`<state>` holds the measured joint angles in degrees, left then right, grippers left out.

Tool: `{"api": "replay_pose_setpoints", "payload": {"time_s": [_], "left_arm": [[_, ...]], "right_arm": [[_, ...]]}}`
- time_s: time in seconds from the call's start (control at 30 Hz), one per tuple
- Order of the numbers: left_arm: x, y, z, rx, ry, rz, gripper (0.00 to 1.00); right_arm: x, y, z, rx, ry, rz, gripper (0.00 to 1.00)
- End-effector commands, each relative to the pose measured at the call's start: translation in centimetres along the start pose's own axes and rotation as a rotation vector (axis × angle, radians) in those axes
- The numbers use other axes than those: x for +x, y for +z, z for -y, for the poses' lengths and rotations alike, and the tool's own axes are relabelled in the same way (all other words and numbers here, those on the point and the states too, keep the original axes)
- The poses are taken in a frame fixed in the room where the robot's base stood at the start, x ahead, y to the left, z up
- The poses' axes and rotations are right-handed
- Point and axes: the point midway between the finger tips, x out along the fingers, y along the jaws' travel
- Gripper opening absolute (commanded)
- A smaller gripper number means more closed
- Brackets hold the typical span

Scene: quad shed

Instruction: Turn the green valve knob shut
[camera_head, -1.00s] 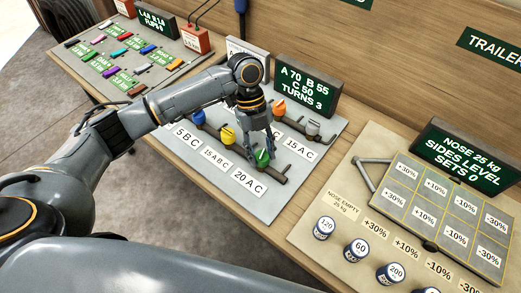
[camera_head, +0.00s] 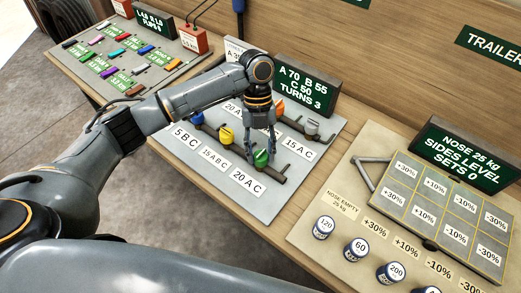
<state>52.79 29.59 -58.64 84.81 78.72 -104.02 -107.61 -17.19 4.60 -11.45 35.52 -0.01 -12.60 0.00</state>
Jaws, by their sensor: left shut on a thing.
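The green valve knob (camera_head: 261,158) sits on a dark pipe at the front right of the grey valve board (camera_head: 270,208), above the "20 A C" label. My left gripper (camera_head: 262,150) points down over it, its fingers shut on the knob. The fingers partly cover the knob, and its exact angle is hard to tell. The display behind (camera_head: 304,85) reads "A 70 B 55 C 50 TURNS 3". My right gripper is not in view.
A yellow knob (camera_head: 226,135), a blue knob (camera_head: 197,118), an orange knob (camera_head: 279,105) and a grey knob (camera_head: 312,127) stand close around. A weight board (camera_head: 320,236) with several cans lies to the right.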

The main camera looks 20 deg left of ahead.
Motion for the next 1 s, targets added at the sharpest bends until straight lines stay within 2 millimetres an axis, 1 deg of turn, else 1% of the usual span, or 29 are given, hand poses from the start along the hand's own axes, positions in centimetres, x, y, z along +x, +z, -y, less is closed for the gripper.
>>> {"api": "replay_pose_setpoints", "payload": {"time_s": [0.1,0.13,0.17,0.2,0.23,0.53,0.67,0.77,1.0], "left_arm": [[0.1,0.0,0.0,0.002,0.001,-0.001,0.07],[0.1,0.0,0.0,0.002,0.001,-0.001,0.42],[0.1,0.0,0.0,0.002,0.001,-0.001,0.48],[0.1,0.0,0.0,0.001,0.001,-0.001,0.56],[0.1,0.0,0.0,0.001,0.001,-0.001,0.61],[0.0,0.0,0.0,0.000,0.000,0.000,0.61],[-0.9,0.0,0.0,0.000,-0.001,0.001,0.61],[-2.6,0.1,0.1,0.000,-0.003,0.003,0.61],[-7.8,0.1,0.1,0.000,-0.002,0.002,0.61]], "right_arm": [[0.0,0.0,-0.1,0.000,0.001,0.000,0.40],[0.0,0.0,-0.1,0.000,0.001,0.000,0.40],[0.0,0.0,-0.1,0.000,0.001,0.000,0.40],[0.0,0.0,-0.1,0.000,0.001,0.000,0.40],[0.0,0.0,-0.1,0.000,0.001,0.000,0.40],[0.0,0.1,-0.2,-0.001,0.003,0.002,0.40],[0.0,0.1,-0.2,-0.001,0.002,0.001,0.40],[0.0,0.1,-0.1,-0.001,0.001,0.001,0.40],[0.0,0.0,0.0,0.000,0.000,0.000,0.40]]}}
